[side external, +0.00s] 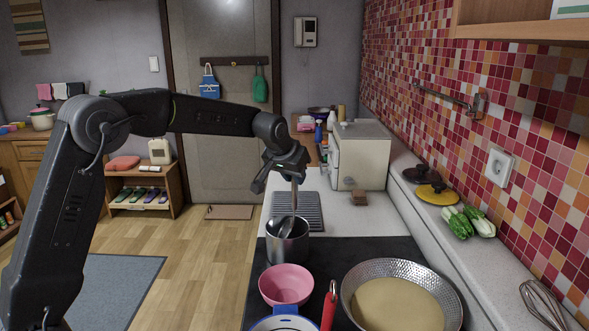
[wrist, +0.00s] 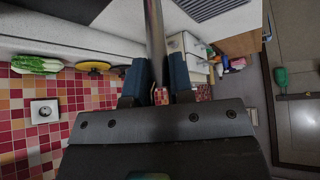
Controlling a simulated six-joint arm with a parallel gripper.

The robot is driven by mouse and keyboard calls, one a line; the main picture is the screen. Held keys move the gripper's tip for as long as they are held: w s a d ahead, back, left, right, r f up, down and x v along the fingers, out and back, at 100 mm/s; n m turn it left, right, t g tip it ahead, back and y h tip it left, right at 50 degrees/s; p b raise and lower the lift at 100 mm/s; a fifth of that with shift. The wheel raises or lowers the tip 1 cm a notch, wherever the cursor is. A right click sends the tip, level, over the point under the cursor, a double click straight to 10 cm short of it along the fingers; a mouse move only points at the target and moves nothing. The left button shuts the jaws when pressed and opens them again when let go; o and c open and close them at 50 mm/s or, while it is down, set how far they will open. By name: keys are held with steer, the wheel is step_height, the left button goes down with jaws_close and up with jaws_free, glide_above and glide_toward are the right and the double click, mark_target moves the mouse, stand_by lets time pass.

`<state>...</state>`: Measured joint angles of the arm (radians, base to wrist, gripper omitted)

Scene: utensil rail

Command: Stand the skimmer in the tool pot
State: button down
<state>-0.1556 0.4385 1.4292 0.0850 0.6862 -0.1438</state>
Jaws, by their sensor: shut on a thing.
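The skimmer (side external: 294,198) hangs roughly upright below my gripper (side external: 292,178), with its dark head down at the mouth of the metal tool pot (side external: 288,248). The head shows within the pot's rim in the side view; I cannot tell how deep it is or whether it touches the wall or floor. In the wrist view my gripper (wrist: 158,88) is shut on the skimmer's handle (wrist: 154,35), between two blue fingertips. The skimmer's head and the pot are not visible in the wrist view.
A pink bowl (side external: 286,285) stands just in front of the pot. A ribbed drain mat (side external: 310,212) lies behind the pot, with a cream appliance (side external: 362,158) farther back.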

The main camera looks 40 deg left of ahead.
steer(key=shift+f, duration=0.15)
steer(key=c, duration=0.9)
jaws_free()
steer(key=v, duration=1.4)
steer(key=shift+d, duration=0.1)
